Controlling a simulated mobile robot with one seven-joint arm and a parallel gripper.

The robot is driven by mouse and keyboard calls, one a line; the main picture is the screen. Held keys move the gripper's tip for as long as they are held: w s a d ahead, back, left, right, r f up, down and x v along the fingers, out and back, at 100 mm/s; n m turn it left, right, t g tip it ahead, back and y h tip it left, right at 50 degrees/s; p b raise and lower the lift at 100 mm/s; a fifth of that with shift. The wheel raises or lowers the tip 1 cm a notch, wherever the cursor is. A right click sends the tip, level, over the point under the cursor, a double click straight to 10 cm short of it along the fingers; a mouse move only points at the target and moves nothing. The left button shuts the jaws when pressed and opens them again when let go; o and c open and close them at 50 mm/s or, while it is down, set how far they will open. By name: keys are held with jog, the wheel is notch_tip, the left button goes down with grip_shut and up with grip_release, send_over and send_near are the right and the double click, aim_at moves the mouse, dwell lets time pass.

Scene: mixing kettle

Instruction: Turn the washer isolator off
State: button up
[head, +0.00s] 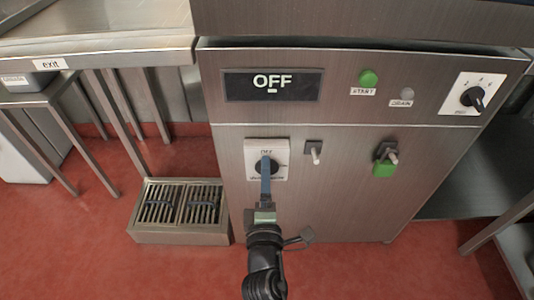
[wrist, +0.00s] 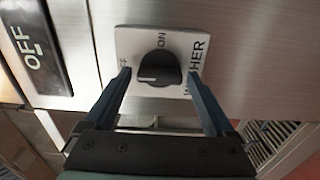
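The washer isolator is a black rotary knob (wrist: 158,68) on a white square plate (wrist: 180,45), lettered ON and WASHER in the wrist view. A label ending in FF is partly hidden by a finger. The knob's white mark points left in that view, toward this label. In the head view the plate (head: 251,147) is on the steel front panel, with the knob mostly hidden. My gripper (wrist: 159,74) is open, its blue fingers on either side of the knob, with visible gaps. In the head view my gripper (head: 266,160) reaches up to the plate from below.
A display (head: 272,84) above reads OFF. A small switch (head: 313,152) is close to the right of the isolator, and a switch with a green part (head: 384,163) further right. START (head: 368,78) and DRAIN (head: 407,95) buttons and a dial (head: 473,97) are higher up. A grated steel box (head: 181,210) stands lower left.

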jog(key=shift+o, duration=0.5)
jog(key=s, duration=0.7)
jog(key=shift+b, duration=0.4)
